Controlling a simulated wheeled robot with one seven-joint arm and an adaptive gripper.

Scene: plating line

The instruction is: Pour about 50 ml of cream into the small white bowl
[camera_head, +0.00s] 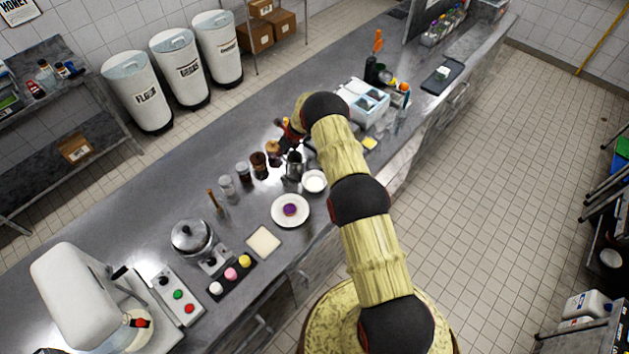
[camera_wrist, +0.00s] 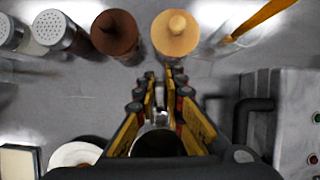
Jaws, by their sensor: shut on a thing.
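A steel jug (camera_head: 293,166) stands out among the things on the counter in the head view, just behind the small white bowl (camera_head: 314,181). In the wrist view my gripper (camera_wrist: 165,78) has its yellow and black fingers closed around a shiny metal vessel (camera_wrist: 160,120), which seems to be this jug. Its dark opening shows near the camera, but I cannot see any cream in it. My gripper (camera_head: 290,132) shows only in part in the head view. A white round dish (camera_wrist: 72,155) is partly cut off at the lower left of the wrist view.
A brown mill (camera_wrist: 115,33), a pale wooden mill (camera_wrist: 175,33) and shakers (camera_wrist: 53,30) stand behind the jug. A plate (camera_head: 277,218) with a purple item lies in front left of the bowl. A grey box (camera_wrist: 285,115) with buttons is on the right in the wrist view.

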